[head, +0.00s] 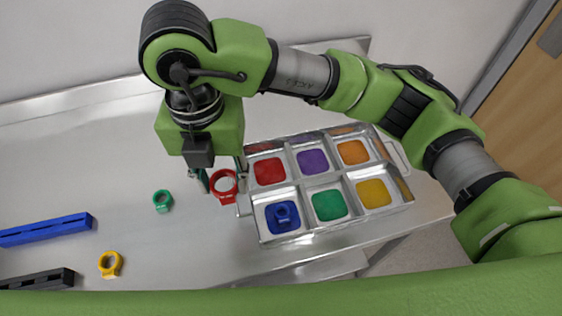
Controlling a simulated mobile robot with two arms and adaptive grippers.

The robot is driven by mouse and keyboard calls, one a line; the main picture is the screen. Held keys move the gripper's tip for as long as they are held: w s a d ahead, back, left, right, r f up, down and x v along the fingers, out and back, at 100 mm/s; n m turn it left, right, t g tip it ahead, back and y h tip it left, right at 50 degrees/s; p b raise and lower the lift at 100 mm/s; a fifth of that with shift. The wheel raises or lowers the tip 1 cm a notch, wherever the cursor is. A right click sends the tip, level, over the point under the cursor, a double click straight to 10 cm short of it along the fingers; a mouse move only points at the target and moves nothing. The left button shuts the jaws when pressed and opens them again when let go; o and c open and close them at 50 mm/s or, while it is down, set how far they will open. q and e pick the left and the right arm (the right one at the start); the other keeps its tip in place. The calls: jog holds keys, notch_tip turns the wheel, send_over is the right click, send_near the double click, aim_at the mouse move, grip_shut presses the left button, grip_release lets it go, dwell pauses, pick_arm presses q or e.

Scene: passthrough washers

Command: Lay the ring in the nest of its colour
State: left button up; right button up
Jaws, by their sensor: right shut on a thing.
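My right gripper (222,180) points down just left of the metal tray and is shut on the red ring (225,197). The red ring shows below the fingers, beside the tray's left wall; I cannot tell how high it is above the table. The tray (259,228) has two rows of nests. The red nest (269,171) is at back left and empty, beside the purple nest (312,161) and the orange nest (353,152). My left gripper is not in view.
A green ring (157,203) and a yellow ring (104,270) rest on the metal table (90,170) to the left. A blue bar (45,230) and a black bar (40,280) lie at the far left. The table's back left is clear.

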jog(key=p, duration=0.3)
send_near(269, 171)
jog(key=s+a+r, duration=0.2)
jog(key=s, duration=0.2)
jog(key=w+f, duration=0.1)
jog(key=w+d+f+p, duration=0.1)
jog(key=f, duration=0.1)
jog(key=shift+w+d+f, duration=0.2)
jog(key=shift+w+f, duration=0.1)
jog(key=shift+w, duration=0.1)
jog(key=shift+w+d+f, duration=0.2)
jog(key=shift+w+f, duration=0.15)
jog(key=shift+f, duration=0.2)
jog(key=f+p, duration=0.2)
jog(key=f, duration=0.1)
jog(key=shift+w+d, duration=0.15)
jog(key=shift+w, duration=0.05)
jog(key=shift+f, duration=0.3)
jog(key=shift+f, duration=0.1)
